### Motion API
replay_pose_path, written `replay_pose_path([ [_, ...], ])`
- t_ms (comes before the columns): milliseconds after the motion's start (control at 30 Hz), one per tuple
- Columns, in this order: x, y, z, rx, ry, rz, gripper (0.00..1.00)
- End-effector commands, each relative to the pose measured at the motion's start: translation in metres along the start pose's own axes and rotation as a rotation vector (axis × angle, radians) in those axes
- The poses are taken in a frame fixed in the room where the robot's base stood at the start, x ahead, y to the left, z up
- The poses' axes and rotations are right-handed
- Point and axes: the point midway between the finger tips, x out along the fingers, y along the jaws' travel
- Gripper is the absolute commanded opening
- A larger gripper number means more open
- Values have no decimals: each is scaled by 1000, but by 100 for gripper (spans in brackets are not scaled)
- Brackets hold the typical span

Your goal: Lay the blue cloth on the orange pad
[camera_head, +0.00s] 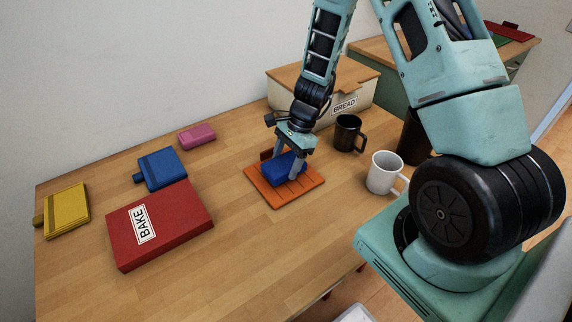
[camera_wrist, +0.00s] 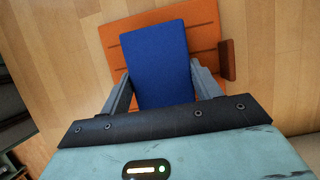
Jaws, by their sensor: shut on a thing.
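The blue cloth (camera_head: 284,168) is a folded block between the fingers of my gripper (camera_head: 285,164). In the wrist view the cloth (camera_wrist: 157,62) lies between the two grey fingers (camera_wrist: 160,88), which are shut on its sides. The orange pad (camera_head: 262,190) lies flat on the table, directly below the cloth. In the wrist view the pad (camera_wrist: 205,22) shows around the far end and both sides of the cloth. The cloth is over the pad and very low; I cannot tell whether its underside touches it.
A black mug (camera_head: 347,133) and a white mug (camera_head: 383,172) stand right of the pad. A bread box (camera_head: 345,106) is behind. A red BAKE box (camera_head: 180,228), a blue book-like item (camera_head: 162,169), a yellow one (camera_head: 67,210) and a pink block (camera_head: 197,137) lie left. The front table is clear.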

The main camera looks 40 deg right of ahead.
Motion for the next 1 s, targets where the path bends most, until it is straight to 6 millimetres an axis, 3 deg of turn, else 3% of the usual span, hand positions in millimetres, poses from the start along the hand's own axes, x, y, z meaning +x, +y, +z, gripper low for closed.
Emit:
replay_pose_path([
  [100, 12, 1, -5, 1, 0, 2, 42],
  [467, 16, 0, -7, 0, 0, 1, 42],
  [500, 14, 0, -6, 0, 0, 0, 74],
  [533, 14, 0, -6, 0, 0, 1, 82],
  [833, 13, 0, -5, 0, 0, 1, 85],
  [1000, -1, -1, -4, -1, 0, -3, 85],
])
